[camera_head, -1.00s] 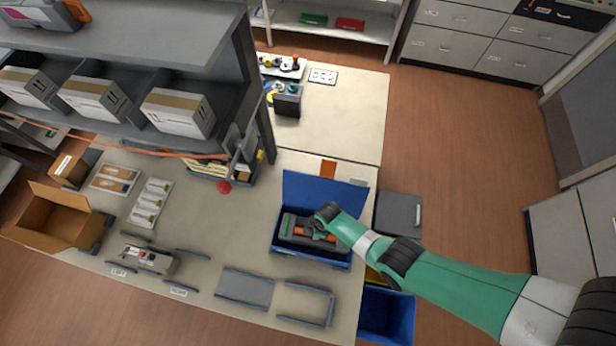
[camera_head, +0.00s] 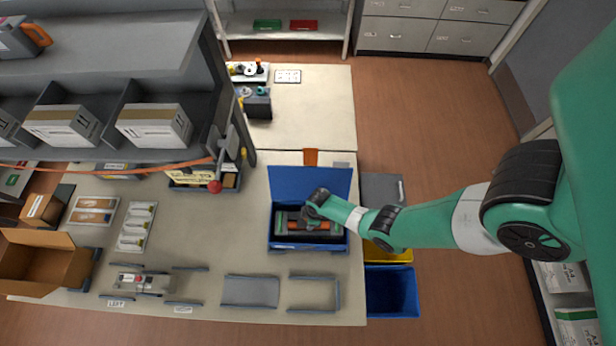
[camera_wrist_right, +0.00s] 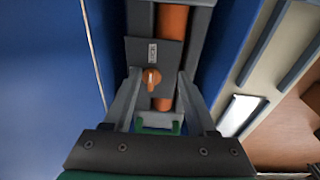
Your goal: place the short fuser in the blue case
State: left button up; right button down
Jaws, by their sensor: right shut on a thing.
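The fuser, a dark grey unit with an orange roller (camera_head: 292,222), is inside the open blue case (camera_head: 308,246), lying along its length. The case's lid (camera_head: 310,182) stands raised at the back. My right gripper (camera_head: 312,214) reaches down into the case from the right and is shut on the fuser. In the right wrist view, its two fingers (camera_wrist_right: 158,80) sit on either side of a small orange knob on the fuser's grey plate (camera_wrist_right: 140,52), with blue case walls on both sides. Whether the fuser rests on the case floor is hidden. My left gripper is not in view.
A yellow bin (camera_head: 392,250) and a blue bin (camera_head: 390,292) stand off the table's right edge. A grey-and-white device (camera_head: 142,283) sits at the front left, near an open cardboard box (camera_head: 40,262). A shelf with white boxes (camera_head: 152,125) overhangs the left.

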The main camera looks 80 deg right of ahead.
jog(key=shift+w+f+b, duration=0.1)
jog(key=shift+f+b, duration=0.2)
jog(key=shift+f, duration=0.05)
jog(key=shift+f, duration=0.2)
jog(key=shift+c, duration=1)
grip_release()
